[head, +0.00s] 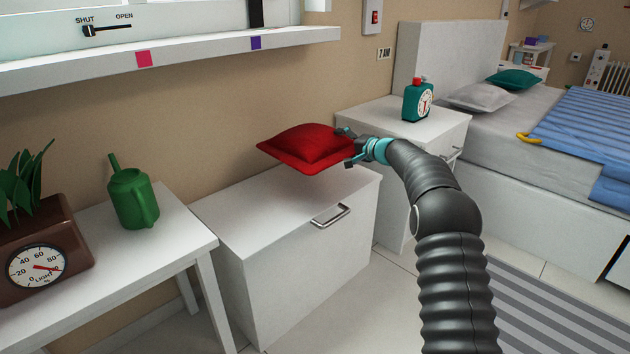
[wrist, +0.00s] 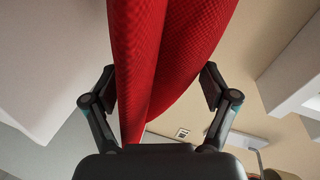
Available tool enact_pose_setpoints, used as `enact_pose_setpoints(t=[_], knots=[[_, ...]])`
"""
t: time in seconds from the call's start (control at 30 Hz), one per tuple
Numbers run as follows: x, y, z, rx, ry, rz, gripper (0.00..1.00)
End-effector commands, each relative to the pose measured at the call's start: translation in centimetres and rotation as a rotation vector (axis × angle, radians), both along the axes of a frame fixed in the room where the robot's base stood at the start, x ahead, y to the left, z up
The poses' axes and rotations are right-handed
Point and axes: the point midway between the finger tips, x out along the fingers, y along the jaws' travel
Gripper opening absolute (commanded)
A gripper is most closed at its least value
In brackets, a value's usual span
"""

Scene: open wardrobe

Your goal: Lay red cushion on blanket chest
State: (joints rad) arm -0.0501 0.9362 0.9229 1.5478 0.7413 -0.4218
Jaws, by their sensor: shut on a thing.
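The red cushion (head: 306,146) is held above the white blanket chest (head: 290,240) in the head view, lying roughly flat. My gripper (head: 346,147) is shut on its right edge. In the wrist view the red cushion (wrist: 165,60) fills the middle, with a finger of my gripper (wrist: 160,92) on each side. The cushion appears apart from the chest lid, though the exact height of the gap is hard to tell. The chest lid is shut, its top bare, and a metal handle (head: 330,215) is on its front.
A white table with a green watering can (head: 133,198) and a brown planter (head: 40,250) stands to the left. A shelf ledge (head: 200,48) runs above.

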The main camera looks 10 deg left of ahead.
Motion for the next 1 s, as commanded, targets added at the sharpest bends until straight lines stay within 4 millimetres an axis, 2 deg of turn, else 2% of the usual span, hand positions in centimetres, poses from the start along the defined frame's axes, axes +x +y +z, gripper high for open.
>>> enact_pose_setpoints(t=[0.2,0.43,0.67,0.9,1.0], knots=[[-2.9,3.3,-2.7,0.001,0.003,0.002,0.4],[-5.2,6.0,-4.7,0.001,0.0,0.003,0.4],[-5.7,6.6,-5.6,0.001,0.001,0.002,0.4],[-5.6,6.6,-8.7,0.0,0.002,0.001,0.4],[-5.6,6.6,-9.1,0.001,-0.001,0.001,0.4]])
